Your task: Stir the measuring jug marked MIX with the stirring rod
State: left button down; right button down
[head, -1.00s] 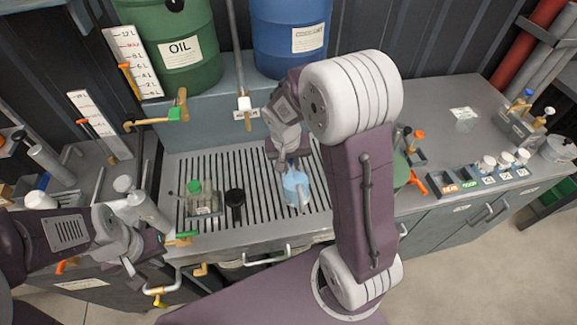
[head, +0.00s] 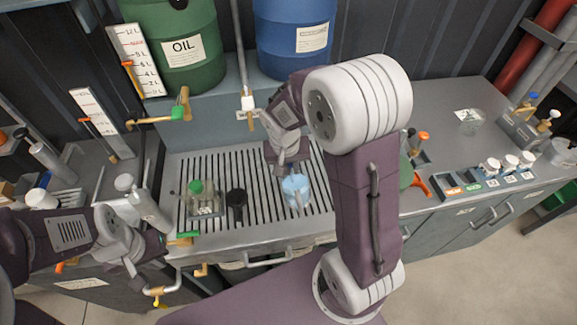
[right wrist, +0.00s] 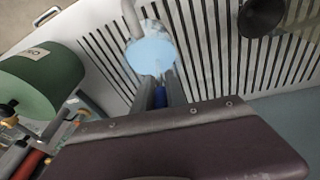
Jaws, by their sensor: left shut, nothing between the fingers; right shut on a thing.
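The measuring jug (head: 297,191) stands on the slatted grate and holds light blue liquid; no MIX mark is readable on it. It also shows in the right wrist view (right wrist: 150,58), in front of the fingers. My right gripper (head: 285,172) is over the jug's back left side, shut on a thin rod with a blue part (right wrist: 160,97), which I take for the stirring rod. The fingers hide much of the rod; its lower end seems to be in the jug's liquid. My left gripper (head: 143,284) is shut and empty at the bench's front left, away from the jug.
Green OIL (head: 175,45) and blue (head: 290,40) drums stand behind. A labelled rack (head: 485,180) is at right. The grate around the jug is partly free.

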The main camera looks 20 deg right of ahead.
jog(key=shift+d, duration=0.15)
jog(key=shift+w+f, duration=0.1)
jog(key=shift+w, duration=0.1)
jog(key=shift+r+p, duration=0.45)
jog(key=shift+r, duration=0.05)
jog(key=r+p, duration=0.2)
jog(key=shift+w+r, duration=0.2)
jog(key=shift+r, duration=0.1)
notch_tip(320, 180, up, 8)
jog(key=w+p, duration=0.1)
jog(key=p, duration=0.6)
jog(key=shift+a+r+p, duration=0.2)
jog(key=shift+a+p, duration=0.15)
